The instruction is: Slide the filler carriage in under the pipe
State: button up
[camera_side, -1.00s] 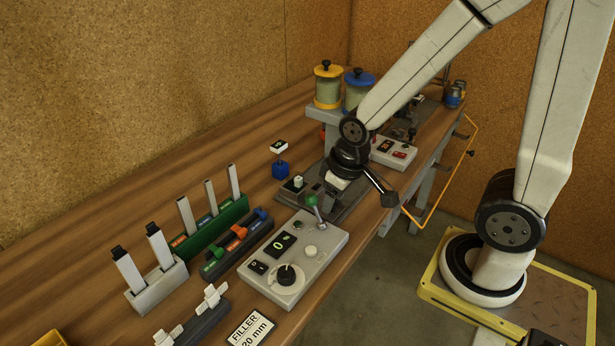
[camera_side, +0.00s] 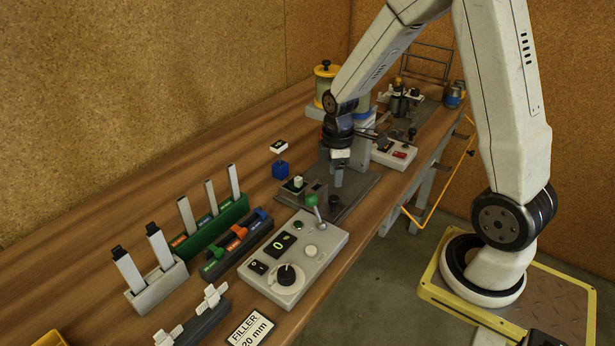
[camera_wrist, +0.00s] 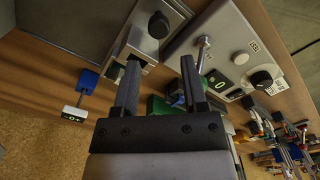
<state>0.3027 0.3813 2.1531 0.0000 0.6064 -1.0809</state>
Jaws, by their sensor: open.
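What looks like the filler carriage is a grey metal block (camera_wrist: 143,47) with a round black knob (camera_wrist: 158,24) in the wrist view. The knob (camera_side: 335,201) also shows in the side view, on a dark base plate (camera_side: 358,197). My gripper (camera_wrist: 160,65) is open, with nothing between its fingers. In the side view my gripper (camera_side: 338,180) points down over the plate, beside and behind the knob. The left finger overlaps the block's edge in the wrist view; I cannot tell whether they touch. I cannot make out the pipe for certain.
A control box (camera_side: 295,262) with a green-tipped lever (camera_side: 313,205) stands close in front of the plate. A blue block (camera_side: 280,170) stands to its left. A switch box (camera_side: 394,154) and yellow-lidded jar (camera_side: 327,85) are behind.

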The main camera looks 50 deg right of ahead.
aim_at(334, 197)
jog(key=shift+f, duration=0.15)
jog(key=shift+f, duration=3.8)
grip_shut()
